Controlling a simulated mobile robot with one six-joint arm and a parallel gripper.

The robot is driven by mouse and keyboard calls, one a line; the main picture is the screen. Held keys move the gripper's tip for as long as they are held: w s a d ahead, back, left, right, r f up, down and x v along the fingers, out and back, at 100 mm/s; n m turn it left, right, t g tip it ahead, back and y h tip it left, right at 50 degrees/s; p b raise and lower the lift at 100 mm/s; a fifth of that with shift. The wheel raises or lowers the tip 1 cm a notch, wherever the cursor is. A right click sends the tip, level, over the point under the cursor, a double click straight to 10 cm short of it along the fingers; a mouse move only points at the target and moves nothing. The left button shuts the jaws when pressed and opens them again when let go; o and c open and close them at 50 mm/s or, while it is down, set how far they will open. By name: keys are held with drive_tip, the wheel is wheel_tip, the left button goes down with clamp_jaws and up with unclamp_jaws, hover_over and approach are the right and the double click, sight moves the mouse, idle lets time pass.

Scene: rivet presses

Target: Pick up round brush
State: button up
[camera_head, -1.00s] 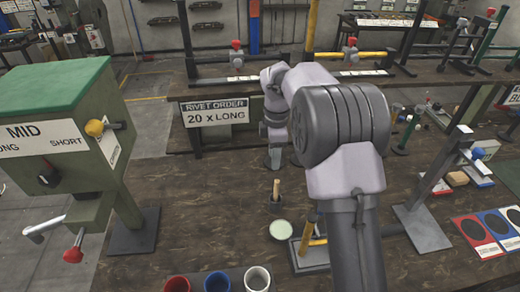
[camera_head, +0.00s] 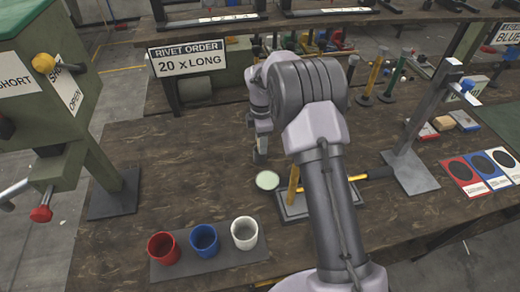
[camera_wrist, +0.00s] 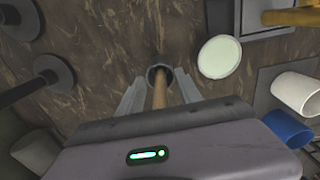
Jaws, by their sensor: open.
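The round brush (camera_wrist: 160,92) stands upright on the bench, its wooden handle up and a dark round end at the bottom, in the wrist view. I cannot tell whether that dark end is bristles or a holder. My gripper (camera_wrist: 158,78) is open, with one finger on each side of the handle and gaps between. In the head view my gripper (camera_head: 263,143) points down behind the pale green disc, and the brush is mostly hidden by it there.
The pale green round disc (camera_head: 267,181) lies close by; it also shows in the wrist view (camera_wrist: 219,57). Red (camera_head: 163,248), blue (camera_head: 204,239) and white (camera_head: 244,233) cups stand in front.

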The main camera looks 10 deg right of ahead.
drive_tip(key=shift+r, duration=0.2)
drive_tip(key=shift+c, duration=1.1)
clamp_jaws()
drive_tip(key=shift+r, duration=0.1)
wheel_tip(320, 180, up, 10)
drive_tip(key=p, duration=0.4)
